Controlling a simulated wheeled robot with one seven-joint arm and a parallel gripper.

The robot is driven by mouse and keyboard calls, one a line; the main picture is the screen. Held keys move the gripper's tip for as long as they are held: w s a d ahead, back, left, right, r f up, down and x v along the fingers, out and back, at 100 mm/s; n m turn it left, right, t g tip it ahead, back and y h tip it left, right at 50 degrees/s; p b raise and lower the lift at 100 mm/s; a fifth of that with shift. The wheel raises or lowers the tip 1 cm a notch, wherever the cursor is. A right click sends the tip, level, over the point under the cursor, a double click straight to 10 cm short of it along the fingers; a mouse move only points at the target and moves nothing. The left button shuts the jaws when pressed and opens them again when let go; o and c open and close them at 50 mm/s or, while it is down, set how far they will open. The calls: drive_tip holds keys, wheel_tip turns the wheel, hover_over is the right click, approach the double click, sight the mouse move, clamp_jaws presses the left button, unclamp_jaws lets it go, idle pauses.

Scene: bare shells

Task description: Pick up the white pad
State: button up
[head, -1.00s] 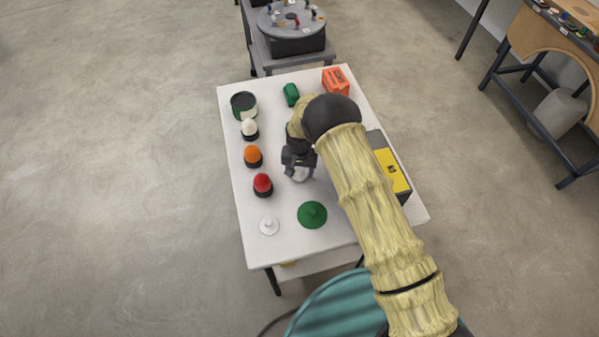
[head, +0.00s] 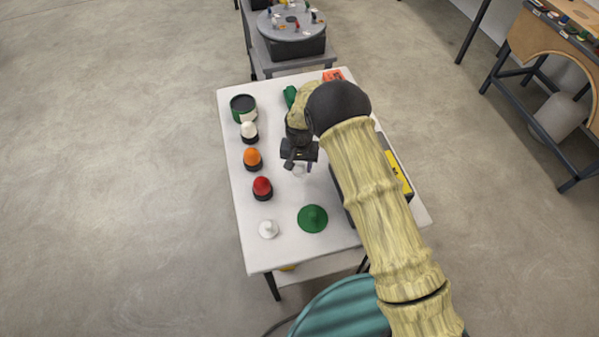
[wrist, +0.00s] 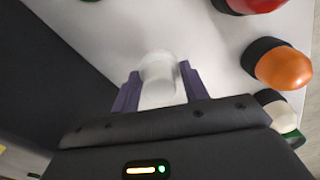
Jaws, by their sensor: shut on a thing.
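My gripper (head: 299,166) is over the middle of the white table (head: 250,248). It is shut on the white pad (wrist: 158,78), a pale rounded piece between the two purple-grey fingers (wrist: 160,86) in the wrist view. In the head view the white pad (head: 299,171) shows only as a small pale patch under the gripper, partly hidden. It seems to be off the tabletop, but its exact height is hard to tell.
Left of the gripper stand white (head: 249,129), orange (head: 252,157) and red (head: 262,186) domes in dark bases, behind them a green tin (head: 243,106). In front are a white knobbed piece (head: 268,229) and a green one (head: 312,218). A dark-and-yellow box (head: 398,174) is at right.

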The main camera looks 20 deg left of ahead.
sight(300, 163)
wheel_tip(300, 163, up, 5)
drive_tip(key=shift+r+b, duration=0.2)
drive_tip(key=shift+b, duration=0.45)
drive_tip(key=shift+o, duration=0.4)
drive_tip(key=shift+a, duration=0.1)
